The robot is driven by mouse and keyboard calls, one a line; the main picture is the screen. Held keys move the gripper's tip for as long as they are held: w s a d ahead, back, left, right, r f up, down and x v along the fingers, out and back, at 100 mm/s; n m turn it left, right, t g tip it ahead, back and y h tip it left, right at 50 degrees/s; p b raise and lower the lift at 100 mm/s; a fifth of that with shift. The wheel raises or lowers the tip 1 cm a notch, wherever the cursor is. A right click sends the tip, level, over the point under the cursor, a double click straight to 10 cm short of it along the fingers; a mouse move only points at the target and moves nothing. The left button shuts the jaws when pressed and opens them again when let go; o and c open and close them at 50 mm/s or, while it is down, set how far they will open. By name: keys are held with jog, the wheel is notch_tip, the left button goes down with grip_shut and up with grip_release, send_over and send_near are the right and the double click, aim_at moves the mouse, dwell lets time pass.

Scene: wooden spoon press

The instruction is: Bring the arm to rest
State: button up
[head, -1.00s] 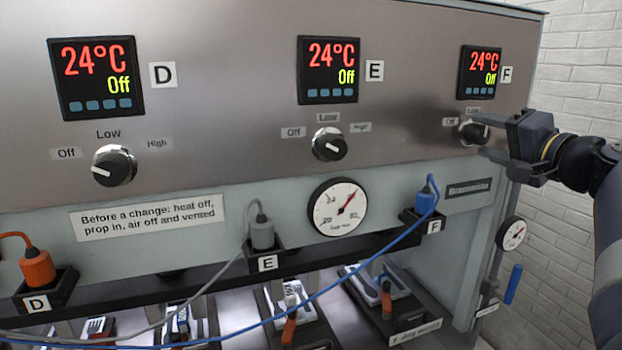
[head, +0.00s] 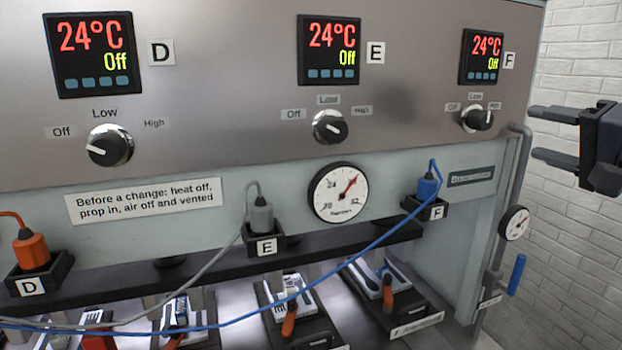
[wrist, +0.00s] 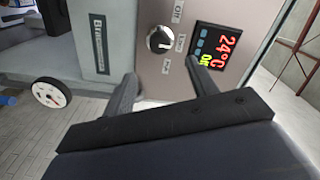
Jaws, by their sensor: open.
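My gripper (head: 533,132) is at the right edge of the head view, to the right of the press panel and clear of it. Its two dark fingers point left, apart, with nothing between them. In the wrist view my gripper (wrist: 160,85) is also open, with the panel's knob beyond the fingertips. Knob F (head: 477,119) sits under display F (head: 482,56), which reads 24°C and Off. It also shows in the wrist view (wrist: 159,40), apart from the fingers. Most of my arm is outside the head view.
Displays D (head: 92,54) and E (head: 328,50) also read 24°C and Off. A round gauge (head: 338,193) sits below the panel. A blue cable (head: 330,277) hangs across the press front. A pipe with a small gauge (head: 514,223) and blue handle (head: 517,274) stands at the right.

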aim_at(488, 121)
jog(key=p+x, duration=0.2)
jog(key=x, duration=0.8)
jog(key=shift+w+p, duration=0.1)
jog(key=shift+p, duration=0.3)
jog(key=shift+n, duration=0.9)
jog(key=n, duration=0.4)
jog(key=n+p, duration=0.2)
jog(key=n, duration=0.4)
jog(key=shift+r, duration=0.1)
jog(key=b+v, duration=0.3)
jog(key=v, duration=0.7)
jog(key=shift+a, duration=0.15)
